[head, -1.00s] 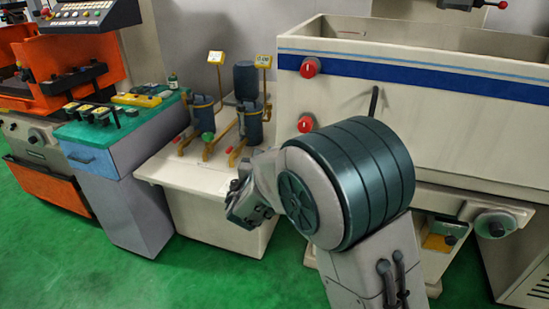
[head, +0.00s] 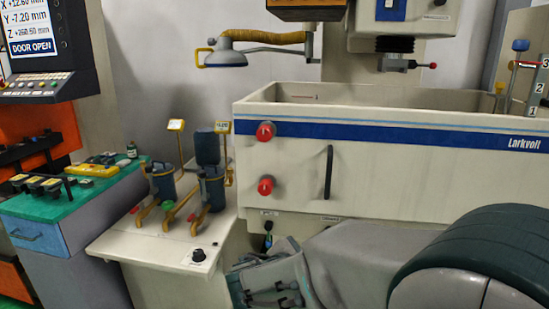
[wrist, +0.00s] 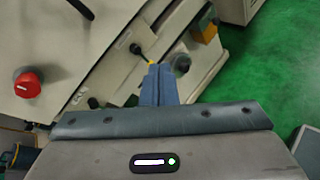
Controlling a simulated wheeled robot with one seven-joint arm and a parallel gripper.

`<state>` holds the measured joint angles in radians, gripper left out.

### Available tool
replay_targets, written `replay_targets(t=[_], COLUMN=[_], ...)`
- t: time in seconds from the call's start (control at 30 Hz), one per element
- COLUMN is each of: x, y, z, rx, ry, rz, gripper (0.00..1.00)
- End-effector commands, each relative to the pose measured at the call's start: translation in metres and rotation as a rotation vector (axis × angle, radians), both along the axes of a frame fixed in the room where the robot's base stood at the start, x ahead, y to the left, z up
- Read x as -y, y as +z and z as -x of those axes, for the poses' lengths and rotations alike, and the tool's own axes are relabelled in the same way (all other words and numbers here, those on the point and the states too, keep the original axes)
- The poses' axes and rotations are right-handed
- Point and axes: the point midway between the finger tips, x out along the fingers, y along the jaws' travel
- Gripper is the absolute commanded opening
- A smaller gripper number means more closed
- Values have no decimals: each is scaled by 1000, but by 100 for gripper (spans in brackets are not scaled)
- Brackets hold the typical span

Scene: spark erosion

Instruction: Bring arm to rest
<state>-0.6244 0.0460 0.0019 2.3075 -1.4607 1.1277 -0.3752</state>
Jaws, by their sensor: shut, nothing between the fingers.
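My gripper (wrist: 158,72) shows in the wrist view as two blue-grey fingers pressed together, with nothing between them. Its tips point at the front of the pale machine, near a small yellow spot. I cannot tell the exact distance to the machine. In the head view my arm fills the lower right, with a dark ribbed joint housing (head: 480,260) and a grey link running left. The grey wrist part (head: 268,282) is low in the picture, in front of the pale bench and tank machine.
A large tank machine (head: 420,175) with red knobs and a dark handle stands behind my arm. A pale bench (head: 130,240) with two pump-like units is left of the wrist. A green-topped cabinet (head: 60,213) stands further left. Green floor (wrist: 245,80) shows in the wrist view.

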Motion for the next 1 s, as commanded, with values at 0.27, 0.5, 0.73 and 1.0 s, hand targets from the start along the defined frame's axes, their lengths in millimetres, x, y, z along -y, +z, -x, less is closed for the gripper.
replay_targets(t=[0.27, 0.5, 0.73, 1.0], x=[89, 101, 84, 72], y=[-26, -43, -44, -39], z=[82, 146, 176, 182], rx=[14, 109, 231, 291], ry=[-566, -1024, -1374, -1523], rz=[-528, -999, -1399, -1585], gripper=[0, 0, 0, 0])
